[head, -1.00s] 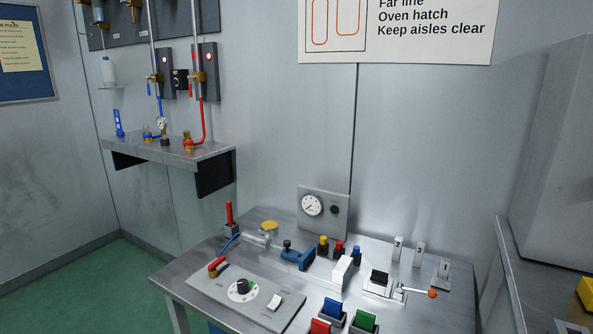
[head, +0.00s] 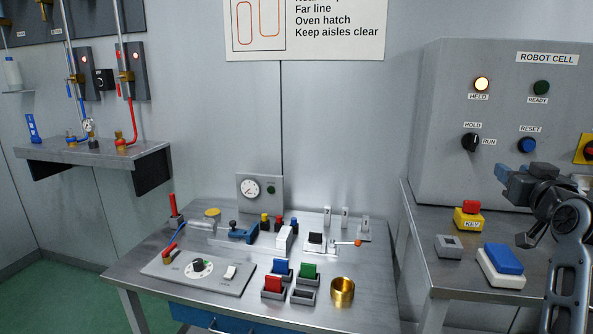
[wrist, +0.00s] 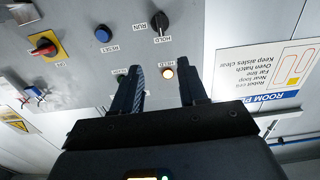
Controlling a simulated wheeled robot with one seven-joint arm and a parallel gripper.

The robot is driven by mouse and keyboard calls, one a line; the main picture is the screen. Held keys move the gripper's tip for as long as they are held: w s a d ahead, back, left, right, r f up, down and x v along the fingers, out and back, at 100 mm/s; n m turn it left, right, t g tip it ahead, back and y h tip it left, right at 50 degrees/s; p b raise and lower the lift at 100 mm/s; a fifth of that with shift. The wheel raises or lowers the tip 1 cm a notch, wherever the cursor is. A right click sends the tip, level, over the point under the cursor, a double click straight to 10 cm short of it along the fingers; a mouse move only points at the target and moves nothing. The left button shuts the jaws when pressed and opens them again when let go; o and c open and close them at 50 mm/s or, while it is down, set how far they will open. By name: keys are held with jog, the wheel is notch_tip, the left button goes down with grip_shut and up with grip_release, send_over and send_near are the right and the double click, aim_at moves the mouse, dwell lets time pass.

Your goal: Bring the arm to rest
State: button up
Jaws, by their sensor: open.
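My arm (head: 568,235) is raised at the right edge of the head view, in front of the robot cell panel (head: 440,90). My gripper (head: 513,180) is at its upper end and looks small there. In the wrist view my gripper (wrist: 162,88) has two dark fingers spread apart with nothing between them. The panel lies beyond the fingers. The HELD lamp (head: 481,84) is lit and the READY lamp (head: 541,88) is dark green. A black HOLD/RUN knob (head: 470,142) and a blue RESET button (head: 527,145) sit below them.
A side bench (head: 455,288) below the panel carries a yellow-and-red KEY block (head: 468,216) and a blue-topped box (head: 503,260). The middle bench (head: 375,285) holds coloured blocks, a gauge box (head: 260,205) and a brass ring (head: 342,290). A pipe shelf (head: 90,152) is at left.

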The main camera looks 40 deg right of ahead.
jog(key=w+a+f+n+t+y, duration=0.1)
jog(key=a+f+n+t+y, duration=0.15)
jog(key=a+f, duration=0.85)
jog(key=a+f+n+t+y, duration=0.1)
jog(key=a+f+n+y, duration=0.25)
jog(key=a+f, duration=0.85)
jog(key=s+a+r+n+y, duration=0.1)
jog(key=s+a+y, duration=0.3)
jog(key=s+a, duration=0.5)
jog(key=s+a+r+n+y, duration=0.2)
jog(key=s+a, duration=0.7)
jog(key=a, duration=0.7)
jog(key=shift+s+a+n+y, duration=0.2)
jog(key=shift+n+y, duration=0.3)
jog(key=shift+y, duration=0.5)
